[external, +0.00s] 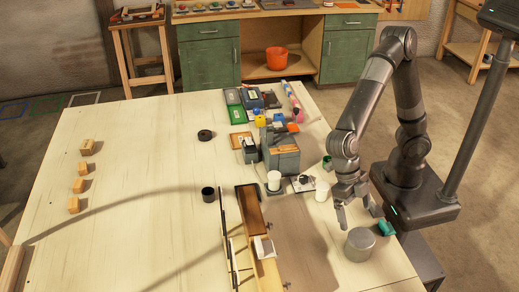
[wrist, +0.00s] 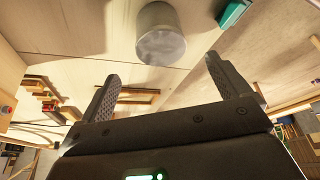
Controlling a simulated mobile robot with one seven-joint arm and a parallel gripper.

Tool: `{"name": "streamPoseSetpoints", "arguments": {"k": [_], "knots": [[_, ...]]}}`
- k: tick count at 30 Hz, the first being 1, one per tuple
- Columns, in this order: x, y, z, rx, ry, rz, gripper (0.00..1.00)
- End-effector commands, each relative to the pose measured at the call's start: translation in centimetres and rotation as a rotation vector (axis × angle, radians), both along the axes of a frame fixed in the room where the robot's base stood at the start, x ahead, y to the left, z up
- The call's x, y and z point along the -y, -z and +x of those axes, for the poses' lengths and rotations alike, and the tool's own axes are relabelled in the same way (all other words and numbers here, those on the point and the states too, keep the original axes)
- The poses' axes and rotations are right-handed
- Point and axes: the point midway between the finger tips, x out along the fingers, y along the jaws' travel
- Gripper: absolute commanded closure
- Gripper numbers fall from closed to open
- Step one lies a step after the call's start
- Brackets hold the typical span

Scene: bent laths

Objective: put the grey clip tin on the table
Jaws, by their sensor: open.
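The grey clip tin (external: 359,244) is a short metallic cylinder standing upright on the table (external: 130,215) near its right front edge. In the wrist view the tin (wrist: 161,34) shows at the top centre, beyond the fingertips. My gripper (external: 355,215) hangs above and just behind the tin in the external view. In the wrist view my gripper (wrist: 162,75) has its two fingers spread wide with nothing between them. It is apart from the tin.
A teal block (external: 386,228) lies right beside the tin. Small wooden blocks (external: 74,205) lie far left. The table's left middle is mostly clear.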

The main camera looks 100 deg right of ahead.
Motion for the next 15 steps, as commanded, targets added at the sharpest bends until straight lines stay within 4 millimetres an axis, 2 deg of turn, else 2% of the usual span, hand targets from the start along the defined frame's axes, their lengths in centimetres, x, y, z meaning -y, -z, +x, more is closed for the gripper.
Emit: {"name": "streamPoseSetpoints", "arguments": {"k": [10,13,15], "knots": [[0.5,-0.4,0.0,0.002,0.016,-0.013,0.06],[1.7,-0.4,-0.2,0.013,0.089,-0.06,0.06],[3.2,-0.4,-0.3,0.027,0.182,-0.114,0.06]]}}
